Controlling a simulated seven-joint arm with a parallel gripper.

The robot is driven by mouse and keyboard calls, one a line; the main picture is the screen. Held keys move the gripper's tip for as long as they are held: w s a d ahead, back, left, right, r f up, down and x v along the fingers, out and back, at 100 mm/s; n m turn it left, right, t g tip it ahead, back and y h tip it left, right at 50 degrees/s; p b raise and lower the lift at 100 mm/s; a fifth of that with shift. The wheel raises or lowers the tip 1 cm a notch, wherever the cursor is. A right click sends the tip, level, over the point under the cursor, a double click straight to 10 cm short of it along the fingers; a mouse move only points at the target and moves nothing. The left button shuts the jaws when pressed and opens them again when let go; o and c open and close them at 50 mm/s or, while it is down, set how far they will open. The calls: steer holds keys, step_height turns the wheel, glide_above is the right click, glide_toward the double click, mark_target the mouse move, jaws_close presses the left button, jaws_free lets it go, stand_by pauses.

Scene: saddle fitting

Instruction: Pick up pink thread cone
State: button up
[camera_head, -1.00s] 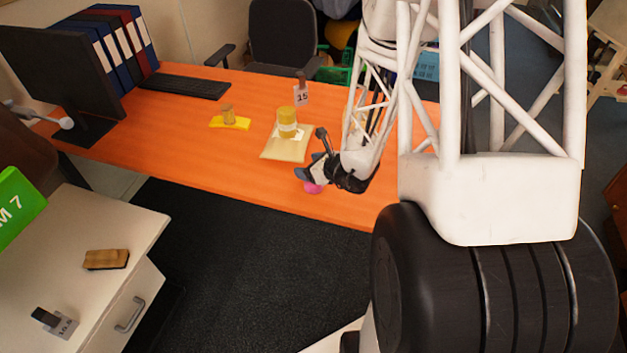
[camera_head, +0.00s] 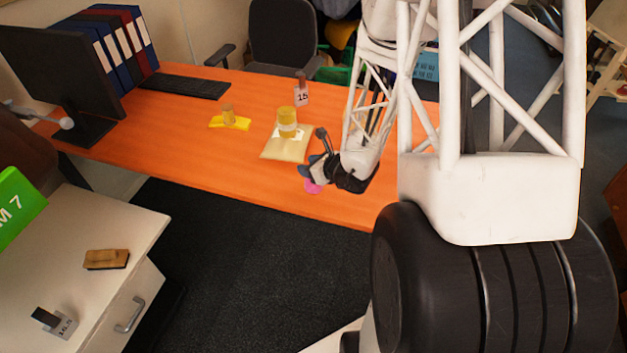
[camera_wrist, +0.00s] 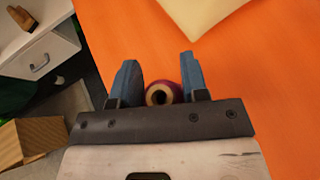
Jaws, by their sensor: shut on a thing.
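The pink thread cone (camera_head: 312,186) is at the front edge of the orange desk, partly hidden by my gripper (camera_head: 306,178) in the head view. In the wrist view the cone (camera_wrist: 172,92) shows its pale round top with a dark hole and a pink-purple side. The gripper is shut on the cone. The head view does not clearly show whether the cone's base touches the desk.
A small tan cylinder (camera_head: 227,115) stands on a yellow pad (camera_head: 240,124) farther left. The orange desk (camera_head: 210,165) is clear at front left.

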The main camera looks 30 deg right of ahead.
steer(key=shift+r, duration=0.15)
steer(key=shift+r, duration=0.65)
steer(key=shift+s+a+r, duration=0.1)
steer(key=shift+s+r, duration=0.05)
steer(key=shift+r, duration=0.4)
steer(key=shift+s+r, duration=0.15)
steer(key=shift+r, duration=0.35)
steer(key=s+a, duration=0.1)
steer(key=s, duration=0.4)
steer(key=s+a+r, duration=0.1)
steer(key=s, duration=0.4)
steer(key=s+a, duration=0.1)
steer(key=s, duration=0.4)
steer(key=shift+a+r, duration=0.15)
steer(key=shift+a, duration=0.2)
steer(key=shift+w, duration=0.1)
